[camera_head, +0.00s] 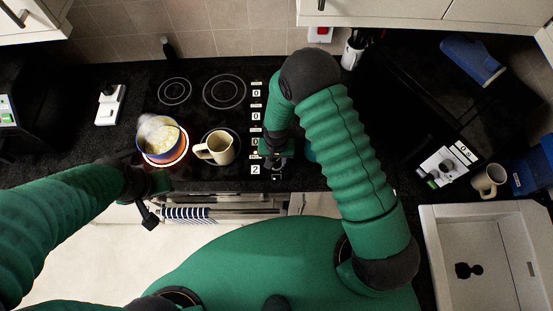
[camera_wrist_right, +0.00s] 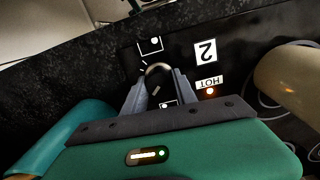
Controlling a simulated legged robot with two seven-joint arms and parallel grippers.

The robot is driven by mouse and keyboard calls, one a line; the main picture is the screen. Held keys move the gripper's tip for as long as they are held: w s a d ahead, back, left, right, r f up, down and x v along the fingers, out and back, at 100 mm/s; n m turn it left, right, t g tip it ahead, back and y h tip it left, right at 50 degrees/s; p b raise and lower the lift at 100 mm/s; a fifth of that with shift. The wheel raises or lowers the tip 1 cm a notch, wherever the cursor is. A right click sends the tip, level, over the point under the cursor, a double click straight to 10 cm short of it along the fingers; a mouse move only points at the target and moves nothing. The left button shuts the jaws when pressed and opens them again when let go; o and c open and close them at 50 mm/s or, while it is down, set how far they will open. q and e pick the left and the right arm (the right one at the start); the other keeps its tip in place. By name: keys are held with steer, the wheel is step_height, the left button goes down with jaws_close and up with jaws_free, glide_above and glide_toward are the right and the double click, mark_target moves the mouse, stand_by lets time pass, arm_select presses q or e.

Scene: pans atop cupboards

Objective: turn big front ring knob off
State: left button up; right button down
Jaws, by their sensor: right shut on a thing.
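The knob (camera_wrist_right: 158,70) sits beside a display reading 2 (camera_wrist_right: 205,51) on the black hob panel. In the right wrist view the two grey fingers of my right gripper (camera_wrist_right: 160,92) are closed on the knob's two sides. In the head view the right gripper (camera_head: 276,165) is at the front end of the knob column and hides the knob; the 2 display (camera_head: 255,170) shows beside it. The big front ring (camera_head: 184,154) glows red under a steaming blue pot (camera_head: 158,140). My left gripper (camera_head: 150,207) is over the counter's front edge; its fingers are unclear.
A cream mug (camera_head: 220,148) stands on the front right ring, close to my right gripper. The other displays read 0. An orange light (camera_wrist_right: 210,91) is lit by the HOT label. A striped towel (camera_head: 186,214) hangs in front. A sink (camera_head: 490,255) lies at the right.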

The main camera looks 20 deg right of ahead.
steer(key=shift+a+f+n+b, duration=0.1)
steer(key=shift+n+b, duration=0.25)
steer(key=shift+n, duration=0.45)
steer(key=n+b, duration=0.1)
steer(key=n, duration=0.2)
steer(key=shift+n+b, duration=0.55)
steer(key=shift+n, duration=1.85)
steer(key=c, duration=1.3)
jaws_free()
steer(key=shift+c, duration=0.2)
steer(key=o, duration=0.3)
steer(key=shift+s+r, duration=0.2)
steer(key=shift+o, duration=0.2)
